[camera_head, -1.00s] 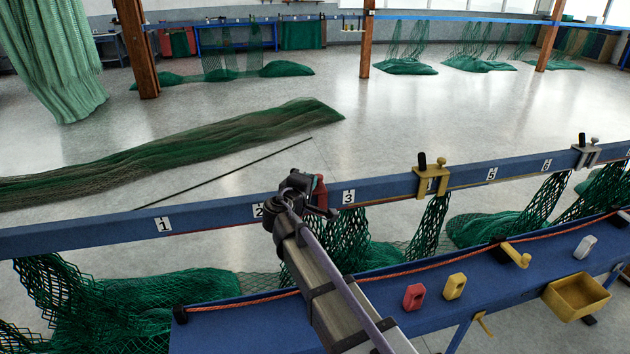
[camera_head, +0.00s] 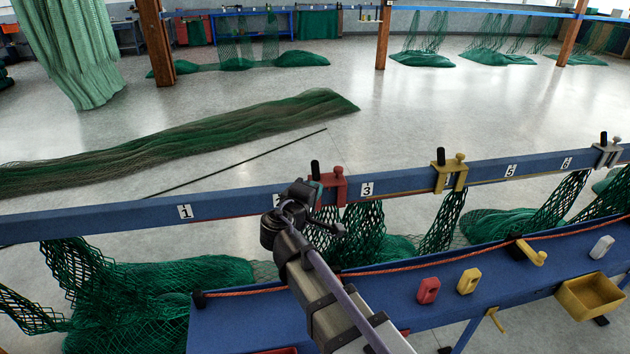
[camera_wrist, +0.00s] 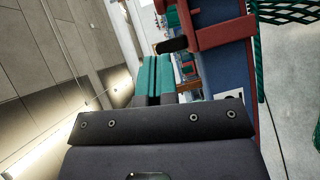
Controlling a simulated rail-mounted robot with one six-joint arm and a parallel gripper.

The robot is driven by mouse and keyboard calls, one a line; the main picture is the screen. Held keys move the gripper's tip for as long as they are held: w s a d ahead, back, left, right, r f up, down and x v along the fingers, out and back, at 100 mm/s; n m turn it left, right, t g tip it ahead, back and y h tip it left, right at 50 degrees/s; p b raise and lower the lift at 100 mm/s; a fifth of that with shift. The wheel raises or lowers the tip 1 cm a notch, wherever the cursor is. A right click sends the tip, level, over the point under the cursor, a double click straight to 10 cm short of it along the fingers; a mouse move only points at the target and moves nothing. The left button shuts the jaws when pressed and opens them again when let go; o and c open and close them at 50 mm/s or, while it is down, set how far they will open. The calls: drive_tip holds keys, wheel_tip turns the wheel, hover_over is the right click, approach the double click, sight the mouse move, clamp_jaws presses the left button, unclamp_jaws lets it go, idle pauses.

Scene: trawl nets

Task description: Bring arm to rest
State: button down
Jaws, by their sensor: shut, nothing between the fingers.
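My arm (camera_head: 325,290) reaches up from the bottom of the head view, across the blue bench to the numbered blue rail. My gripper (camera_wrist: 155,80) shows in the wrist view as two teal-and-dark fingers side by side, shut with nothing between them. In the head view the wrist hides most of it, near the red clamp (camera_head: 334,188) on the rail. The red clamp also shows in the wrist view (camera_wrist: 208,28), to the right of and beyond the fingers. I see no contact between them.
The blue rail (camera_head: 420,180) carries a yellow clamp (camera_head: 449,172), a grey clamp (camera_head: 607,150) and hanging green nets.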

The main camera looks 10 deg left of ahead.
drive_tip(key=s+d+f+m+g+y+b, duration=0.3)
drive_tip(key=s+d+f+m+g, duration=0.7)
drive_tip(key=s+d+f+g, duration=0.65)
drive_tip(key=s+d+f+m+y+b, duration=0.1)
drive_tip(key=d+f+m+y, duration=0.1)
drive_tip(key=d, duration=0.6)
drive_tip(key=shift+d+f+m, duration=0.3)
drive_tip(key=shift+f+m, duration=0.1)
drive_tip(key=shift+m, duration=0.2)
drive_tip(key=shift+t, duration=0.25)
